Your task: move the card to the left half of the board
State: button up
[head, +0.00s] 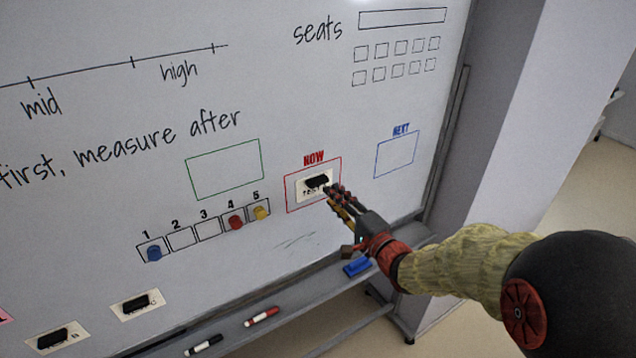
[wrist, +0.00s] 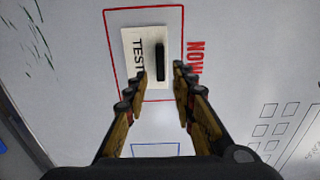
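A white card with "TEST" lettering and a raised black grip (head: 313,187) sits inside the red "NOW" box on the whiteboard (head: 130,90). In the wrist view the card (wrist: 134,72) lies inside the red outline, with its black grip (wrist: 160,62) upright in the picture. My gripper (head: 335,192) is in front of the card's right side in the head view. In the wrist view my gripper (wrist: 160,76) is open, its fingertips either side of the grip's lower end. I cannot tell whether they touch it. The fingers partly hide the card.
A green box (head: 225,170) and blue "NEXT" box (head: 396,155) are empty. Below are numbered squares with blue, red and yellow magnets (head: 261,212). Two cards with black grips (head: 136,304) are lower left. The ledge holds markers (head: 262,317) and a blue eraser (head: 357,267).

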aim_at(320, 184)
jog(key=shift+b+x, duration=0.35)
jog(key=shift+x, duration=2.85)
grip_shut()
